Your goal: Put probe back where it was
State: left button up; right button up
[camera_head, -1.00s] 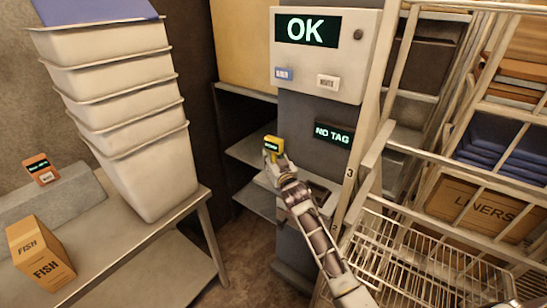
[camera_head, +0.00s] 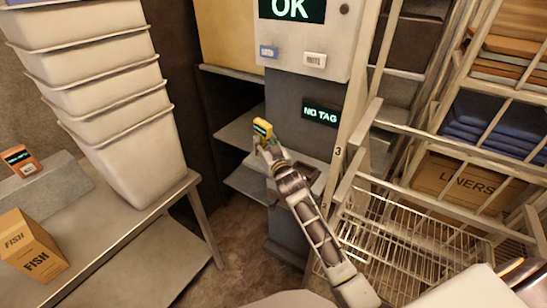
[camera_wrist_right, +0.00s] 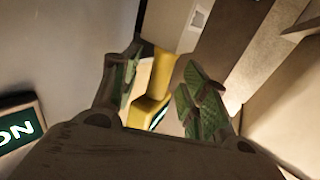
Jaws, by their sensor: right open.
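A yellow handheld device with a small lit screen (camera_head: 262,127), which looks like the probe, is upright at the front of the dark grey column. My right gripper (camera_head: 267,145) is right at its lower part. In the right wrist view the yellow device (camera_wrist_right: 158,78) shows between and beyond the two green-padded fingers (camera_wrist_right: 158,98), which are open. I cannot tell whether the fingers touch it, and its lower end is hidden. An orange device with a lit screen (camera_head: 19,159) stands on a grey block at the left. My left gripper is not in view.
The column carries a "NO TAG" display (camera_head: 320,112), an "OK" panel (camera_head: 310,45) and a ledge with a dark recess (camera_head: 306,174). A rack with wire baskets (camera_head: 410,245) stands close on the right. Stacked white tubs (camera_head: 130,150) and a FISH box (camera_head: 32,246) are on the left table.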

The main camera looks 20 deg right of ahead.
jog(key=s, duration=0.8)
jog(key=shift+s+d, duration=0.15)
jog(key=shift+s, duration=0.05)
jog(key=shift+r, duration=0.1)
